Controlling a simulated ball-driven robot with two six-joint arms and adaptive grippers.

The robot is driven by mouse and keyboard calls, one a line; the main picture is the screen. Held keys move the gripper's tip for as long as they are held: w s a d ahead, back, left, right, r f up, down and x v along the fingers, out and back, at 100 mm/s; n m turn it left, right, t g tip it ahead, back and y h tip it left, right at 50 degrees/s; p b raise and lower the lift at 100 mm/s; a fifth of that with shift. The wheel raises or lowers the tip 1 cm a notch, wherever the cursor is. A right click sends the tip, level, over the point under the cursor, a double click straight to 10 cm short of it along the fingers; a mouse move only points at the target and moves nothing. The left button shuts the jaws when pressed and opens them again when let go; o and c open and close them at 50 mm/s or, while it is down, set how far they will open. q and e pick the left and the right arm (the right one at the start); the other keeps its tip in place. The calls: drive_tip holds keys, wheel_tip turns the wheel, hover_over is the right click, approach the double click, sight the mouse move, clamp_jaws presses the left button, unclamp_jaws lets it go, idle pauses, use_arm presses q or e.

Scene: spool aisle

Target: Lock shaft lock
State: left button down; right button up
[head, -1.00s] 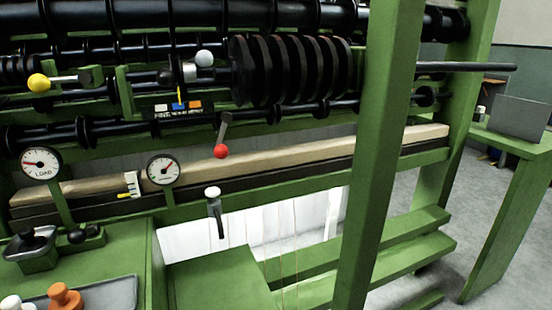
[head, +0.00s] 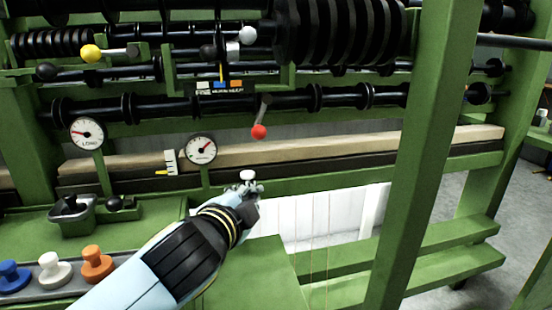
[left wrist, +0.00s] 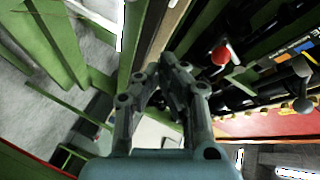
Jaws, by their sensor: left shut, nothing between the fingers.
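In the head view my left gripper (head: 254,188) is at the front rail of the green machine, its fingers shut and empty. A white-knobbed handle (head: 247,175) shows right behind the fingertips; its dark lower part is hidden by my gripper, and I cannot tell whether they touch. A red-knobbed lever (head: 260,131) hangs above and slightly right of the gripper, apart from it. In the left wrist view the closed fingers (left wrist: 165,68) point toward the machine, with the red knob (left wrist: 221,55) to their right. I cannot tell which handle is the shaft lock. My right gripper is out of view.
A yellow-knobbed lever (head: 91,54) and a white ball-knobbed lever (head: 247,36) are higher up. Two dials (head: 87,133) (head: 201,149) stand left of the gripper. A green post (head: 420,150) rises at right. Blue, white and orange knobs (head: 97,262) sit lower left.

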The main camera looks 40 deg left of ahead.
use_arm(q)
drive_tip(key=w+d+r+m+t+h, duration=0.1)
drive_tip(key=w+d+r+m+t, duration=0.2)
drive_tip(key=r, duration=0.4)
drive_tip(key=m+t, duration=0.1)
drive_tip(key=m, duration=0.1)
drive_tip(key=shift+w+r+m+h, duration=0.25)
drive_tip(key=shift+w+m+h, duration=0.05)
drive_tip(key=shift+w, duration=0.1)
drive_tip(key=w+a, duration=0.5)
drive_tip(key=w, duration=0.2)
drive_tip(key=shift+w+a, duration=0.2)
drive_tip(key=shift+w, duration=0.15)
drive_tip(key=shift+r, duration=0.15)
